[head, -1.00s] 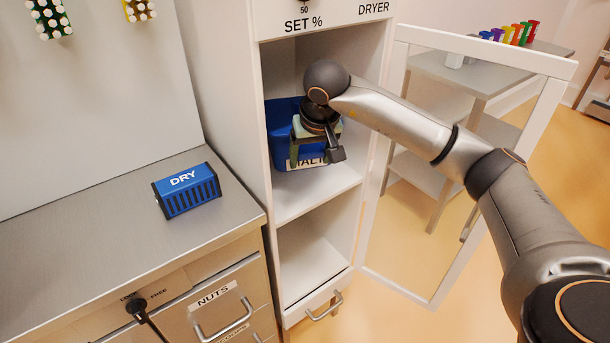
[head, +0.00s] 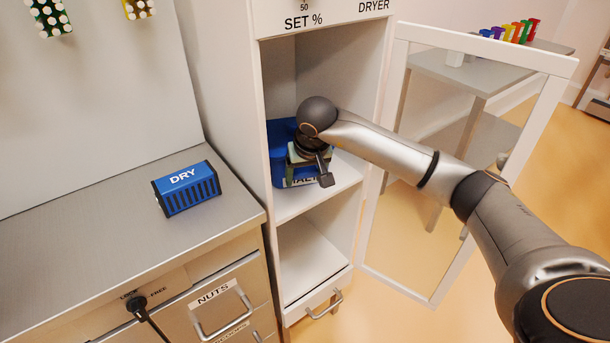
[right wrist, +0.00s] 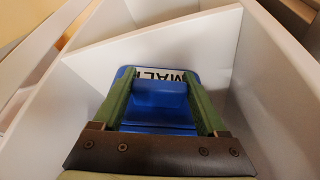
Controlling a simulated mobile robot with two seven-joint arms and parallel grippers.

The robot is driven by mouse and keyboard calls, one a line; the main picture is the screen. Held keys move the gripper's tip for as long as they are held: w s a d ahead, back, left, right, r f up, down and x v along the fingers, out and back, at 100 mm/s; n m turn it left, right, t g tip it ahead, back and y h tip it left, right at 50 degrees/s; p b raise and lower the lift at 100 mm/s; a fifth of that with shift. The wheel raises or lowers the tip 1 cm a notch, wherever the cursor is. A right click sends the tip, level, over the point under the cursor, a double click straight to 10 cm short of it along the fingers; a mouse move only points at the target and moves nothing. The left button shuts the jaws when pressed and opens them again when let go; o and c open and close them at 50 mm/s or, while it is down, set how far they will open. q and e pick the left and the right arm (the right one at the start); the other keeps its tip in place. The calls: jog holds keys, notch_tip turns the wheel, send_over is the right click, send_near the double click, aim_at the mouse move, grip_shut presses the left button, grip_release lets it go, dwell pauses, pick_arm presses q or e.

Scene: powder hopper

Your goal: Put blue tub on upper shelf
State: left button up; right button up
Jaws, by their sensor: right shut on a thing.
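The blue tub (head: 279,145) is inside the open dryer cabinet, over the left part of the upper shelf (head: 337,180). It looks upright and low, at the shelf surface; whether its base touches is hard to tell. My right gripper (head: 302,160) reaches in from the right and is shut on the tub, hiding part of its label. In the right wrist view the green fingers (right wrist: 157,88) straddle a raised part of the blue tub (right wrist: 158,115), and a label reading "MAL" shows, partly covered. My left gripper is not in view.
The glass cabinet door (head: 480,165) stands open at the right, behind my right arm. The lower compartment (head: 308,258) is empty. A blue DRY block (head: 187,189) lies on the steel counter (head: 100,235) at left. Cabinet walls are close around the gripper.

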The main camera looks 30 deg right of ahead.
jog(key=o, duration=1.6)
jog(key=shift+f, duration=0.1)
jog(key=shift+c, duration=0.2)
jog(key=v, duration=1.2)
jog(key=shift+p, duration=0.45)
